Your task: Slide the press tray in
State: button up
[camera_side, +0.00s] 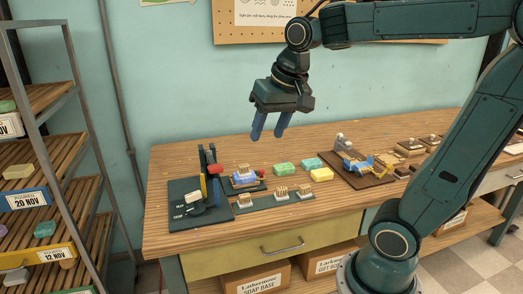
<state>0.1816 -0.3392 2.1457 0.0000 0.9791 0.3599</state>
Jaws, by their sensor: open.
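My gripper (268,134) is open and empty, with its two blue fingers pointing down high above the back of the bench. The press, a dark upright frame (204,161) with red and yellow parts, stands on a dark base (182,220) at the left of the bench, below and left of my gripper. What looks like the press tray, a small dark tray (262,186), lies just right of the press. I cannot tell whether the tray touches the press.
Green (284,169), turquoise (312,164) and yellow (322,175) soaps lie right of the tray. Several wooden-topped stamps sit on a dark strip (262,203) in front. A brown board (372,182) with blue and yellow parts lies farther right. A soap rack (72,150) stands left.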

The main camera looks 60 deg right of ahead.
jog(key=w+d+f+m+g, duration=0.1)
jog(key=w+d+m, duration=0.4)
jog(key=w+d, duration=0.25)
jog(key=m+g, duration=0.3)
jog(key=m, duration=0.8)
send_over(261, 170)
notch_tip(261, 170, down, 15)
jog(key=shift+s+f+y, duration=0.15)
jog(key=shift+s+y, duration=0.05)
jog(key=shift+y, duration=0.1)
jog(key=shift+f, duration=0.1)
notch_tip(261, 170, down, 14)
jog(key=shift+a+r, duration=0.1)
jog(key=shift+r, duration=0.15)
grip_shut()
